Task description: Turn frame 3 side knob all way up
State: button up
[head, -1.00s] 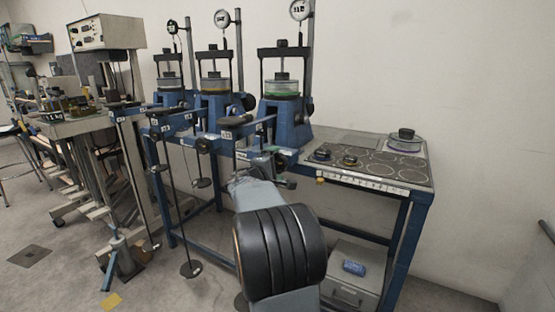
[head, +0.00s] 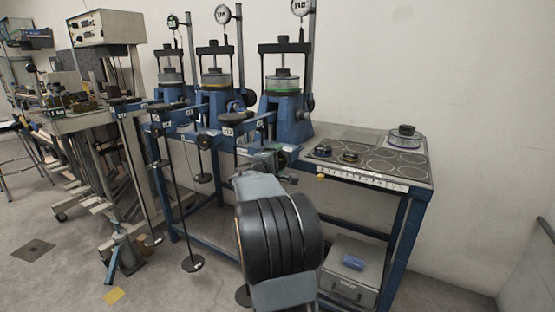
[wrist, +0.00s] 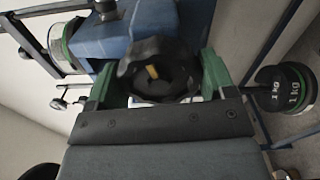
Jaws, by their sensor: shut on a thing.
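The rightmost blue lever frame (head: 293,121) stands at the near end of a row of three and carries a dial gauge (head: 300,8) on its post. In the wrist view, a black lobed knob (wrist: 143,58) with a yellow mark sits on the side of a blue body (wrist: 105,38). My gripper (wrist: 160,82) is shut on this knob, with a green finger on each side of it. In the head view my gripper (head: 268,162) is low in front of the rightmost frame. My arm hides the knob there.
Two more lever frames (head: 216,108) stand to the left, with rods and hanging weights (head: 192,263) below. A 1 kg weight (wrist: 285,88) is close to my gripper's right side. A bench top with ringed places (head: 385,160) lies to the right. A grey drawer box (head: 348,275) stands beneath.

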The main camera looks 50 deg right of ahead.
jog(key=o, duration=1.2)
jog(key=shift+d, duration=0.25)
jog(key=shift+c, duration=0.2)
jog(key=shift+a, duration=0.1)
jog(key=shift+b+v, duration=1.7)
jog(key=shift+v, duration=1.3)
